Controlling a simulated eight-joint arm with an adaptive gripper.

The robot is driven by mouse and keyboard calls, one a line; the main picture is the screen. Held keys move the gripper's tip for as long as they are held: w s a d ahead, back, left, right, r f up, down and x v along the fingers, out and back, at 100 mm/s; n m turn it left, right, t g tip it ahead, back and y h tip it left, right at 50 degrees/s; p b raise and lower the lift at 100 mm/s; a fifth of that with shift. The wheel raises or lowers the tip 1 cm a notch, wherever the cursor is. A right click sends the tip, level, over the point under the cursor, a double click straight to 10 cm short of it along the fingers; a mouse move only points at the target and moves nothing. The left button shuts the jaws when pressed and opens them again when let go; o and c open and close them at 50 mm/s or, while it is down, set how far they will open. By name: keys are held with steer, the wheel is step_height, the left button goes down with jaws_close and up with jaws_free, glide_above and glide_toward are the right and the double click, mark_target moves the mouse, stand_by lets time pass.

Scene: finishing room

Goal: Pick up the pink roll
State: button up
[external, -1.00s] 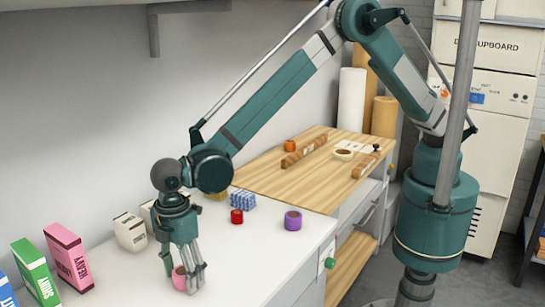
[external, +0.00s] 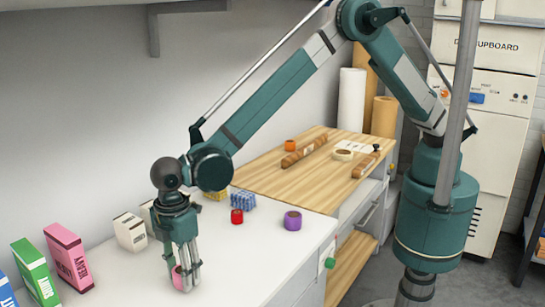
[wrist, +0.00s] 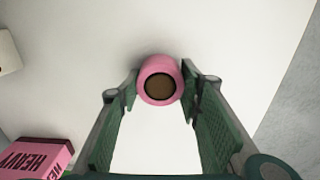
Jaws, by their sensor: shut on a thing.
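The pink roll (external: 176,277) is at the white counter, below my wrist in the external view, partly hidden by the fingers. In the wrist view the pink roll (wrist: 165,66) shows end-on with its dark brown core, between the two green finger pads. My gripper (external: 184,280) points down and is shut on the roll, a finger on each side; it also shows in the wrist view (wrist: 160,85). I see no clear gap between the roll and the counter.
A pink box (external: 68,258) and a green box (external: 35,271) stand to the left. A white box (external: 130,232) stands behind. A red roll (external: 237,216) and a purple roll (external: 292,221) sit to the right. The counter's front right is clear.

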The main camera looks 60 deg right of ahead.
step_height(320, 180, up, 10)
steer(key=shift+f+p, duration=0.15)
steer(key=shift+p, duration=0.3)
